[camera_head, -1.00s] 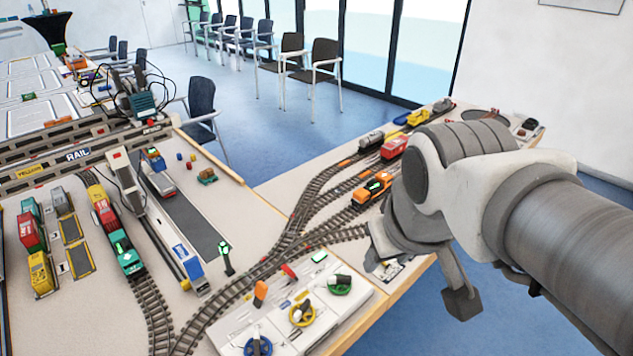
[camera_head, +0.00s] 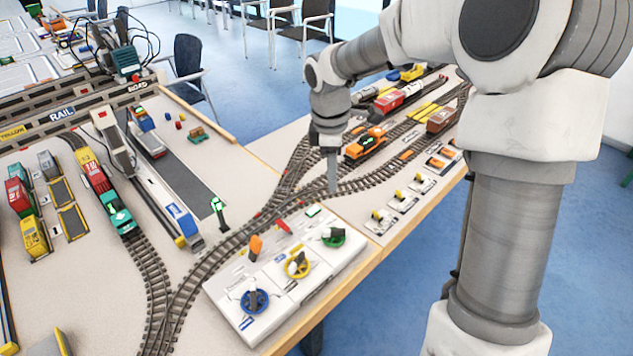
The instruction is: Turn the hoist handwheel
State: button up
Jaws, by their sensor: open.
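A white control panel (camera_head: 262,320) on the table's front edge carries three handwheels: blue (camera_head: 254,301), yellow (camera_head: 297,265) and green (camera_head: 334,237). Each has a dark knob or hub on it. I cannot read which label marks the hoist. My gripper (camera_head: 332,186) points down over the track, behind the green handwheel and apart from it. It is seen edge-on, is open, and I see nothing held in it.
An orange lever (camera_head: 255,247) and a red one (camera_head: 284,228) stand on the panel's back part. Curved track (camera_head: 227,252) runs close behind it. A green signal post (camera_head: 219,213) rises nearby. Several small switches (camera_head: 402,201) line the edge to the right. Trains stand further back.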

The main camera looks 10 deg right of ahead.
aim_at(330, 230)
jog(key=shift+n+g+y, duration=0.3)
jog(key=shift+n+y, duration=0.1)
jog(key=shift+n, duration=0.4)
jog(key=f, duration=0.7)
jog(key=w+f+b, duration=0.1)
jog(key=f, duration=0.5)
jog(key=w+f+b, duration=0.1)
jog(key=f, duration=0.6)
jog(key=shift+w+d+f, duration=0.25)
jog(key=shift+f, duration=0.1)
grip_shut()
